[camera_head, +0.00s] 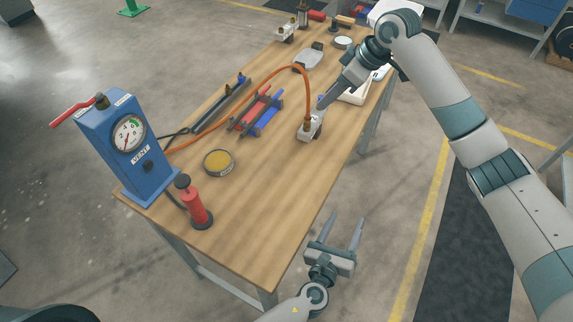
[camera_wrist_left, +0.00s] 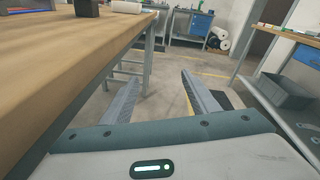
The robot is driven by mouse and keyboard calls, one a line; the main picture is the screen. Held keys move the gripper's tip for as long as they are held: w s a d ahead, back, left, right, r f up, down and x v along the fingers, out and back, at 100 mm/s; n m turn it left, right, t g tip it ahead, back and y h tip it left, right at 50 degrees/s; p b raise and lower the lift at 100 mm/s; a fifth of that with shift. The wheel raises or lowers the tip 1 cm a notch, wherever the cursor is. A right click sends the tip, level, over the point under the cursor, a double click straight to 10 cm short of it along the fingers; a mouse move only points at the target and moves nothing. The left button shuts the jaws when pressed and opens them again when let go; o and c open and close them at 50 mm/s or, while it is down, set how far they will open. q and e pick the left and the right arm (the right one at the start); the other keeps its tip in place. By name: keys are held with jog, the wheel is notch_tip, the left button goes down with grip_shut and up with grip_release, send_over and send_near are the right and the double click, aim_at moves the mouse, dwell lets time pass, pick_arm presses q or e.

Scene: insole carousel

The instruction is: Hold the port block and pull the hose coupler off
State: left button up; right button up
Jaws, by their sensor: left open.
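The pale port block (camera_head: 306,134) stands near the right edge of the workbench in the head view. The orange hose (camera_head: 284,70) arches over and comes down to the hose coupler (camera_head: 307,121) at the top of the block. My right gripper (camera_head: 321,104) reaches down from the upper right, its fingers close beside the coupler and block. Whether it touches or grips either is unclear. My left gripper (camera_head: 347,217) is open and empty, off the bench's front right side. In the left wrist view its two fingers (camera_wrist_left: 160,100) are spread with nothing between them.
A red and blue rack (camera_head: 257,112) lies left of the block. The front of the wooden top (camera_head: 265,215) is clear.

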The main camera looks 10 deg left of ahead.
pick_arm(q)
jog(key=w+r+m+t, duration=0.2)
jog(key=w+r+m, duration=0.1)
jog(key=r, duration=0.6)
jog(key=w+a+r+m+t+y, duration=0.2)
jog(key=w+a+r+m+t, duration=0.1)
jog(key=w+a+r, duration=0.4)
jog(key=w+a+r+m+t+y, duration=0.1)
jog(key=w+a+r+m+t, duration=0.15)
jog(key=a+r, duration=0.45)
jog(key=n+g+h, duration=0.3)
jog(key=n+g, duration=0.3)
send_near(312, 124)
jog(key=shift+m, duration=0.25)
jog(key=s+a, duration=0.1)
jog(key=s, duration=0.1)
jog(key=s+f, duration=0.1)
jog(key=s+a, duration=0.1)
jog(key=s, duration=0.1)
jog(key=shift+s+a+f, duration=0.2)
jog(key=shift+s+a, duration=0.1)
jog(key=shift+a, duration=0.1)
jog(key=shift+f, duration=0.1)
jog(key=shift+w, duration=0.1)
jog(key=x, duration=1.7)
jog(key=shift+d, duration=0.2)
